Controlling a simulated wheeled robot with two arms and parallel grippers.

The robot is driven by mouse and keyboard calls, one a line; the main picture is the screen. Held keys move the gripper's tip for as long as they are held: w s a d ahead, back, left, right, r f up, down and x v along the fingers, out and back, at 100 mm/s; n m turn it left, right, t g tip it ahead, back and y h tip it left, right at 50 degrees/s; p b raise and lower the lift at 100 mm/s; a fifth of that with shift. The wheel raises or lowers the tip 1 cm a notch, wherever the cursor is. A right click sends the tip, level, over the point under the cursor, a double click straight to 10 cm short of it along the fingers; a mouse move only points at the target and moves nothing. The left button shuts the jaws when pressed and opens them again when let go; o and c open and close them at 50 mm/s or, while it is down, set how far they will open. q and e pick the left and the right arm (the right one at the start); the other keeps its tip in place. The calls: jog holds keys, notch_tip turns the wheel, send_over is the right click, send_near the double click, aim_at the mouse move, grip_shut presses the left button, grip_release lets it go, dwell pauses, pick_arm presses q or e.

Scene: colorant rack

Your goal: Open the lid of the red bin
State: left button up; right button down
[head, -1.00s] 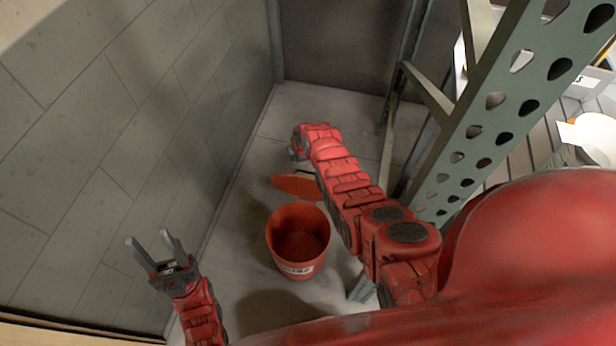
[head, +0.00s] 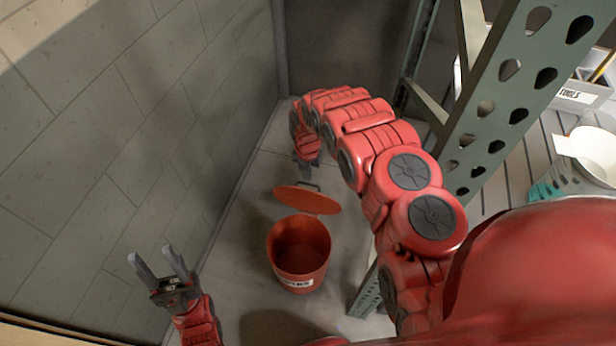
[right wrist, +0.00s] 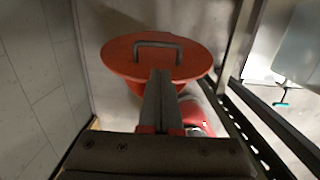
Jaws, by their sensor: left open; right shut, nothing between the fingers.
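The red bin (head: 299,272) stands on the floor, its dark inside visible from above. Its round red lid (head: 300,201) is open, lifted at the bin's far side. In the right wrist view the lid (right wrist: 118,55) shows its grey handle (right wrist: 157,44) and hides most of the bin. My right gripper (head: 304,175) is at the lid's far side by the handle, partly hidden by my arm. In the right wrist view its fingers (right wrist: 161,75) are together and empty, overlapping the lid; I cannot tell if they touch it. My left gripper (head: 154,257) is open and empty, left of the bin.
A grey block wall (head: 130,130) runs along the left. A green perforated rack post (head: 500,100) stands at the right, with a tools box (head: 578,97) and a white container (head: 590,155) on the shelf. Bare floor (head: 240,240) lies left of the bin.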

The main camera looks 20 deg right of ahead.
aim_at(308, 185)
jog(key=f, duration=0.7)
jog(key=shift+w+d+b, duration=0.1)
jog(key=shift+w+b, duration=0.1)
jog(key=shift+b, duration=0.1)
jog(key=shift+w+f+b, duration=0.1)
jog(key=shift+f+b, duration=0.2)
jog(key=shift+f, duration=0.35)
jog(key=w+d+b, duration=0.1)
jog(key=w+b, duration=0.1)
jog(key=b, duration=0.2)
jog(key=w+d+b, duration=0.1)
jog(key=b, duration=0.3)
jog(key=shift+w+d+b, duration=0.3)
jog(key=shift+w+b, duration=0.05)
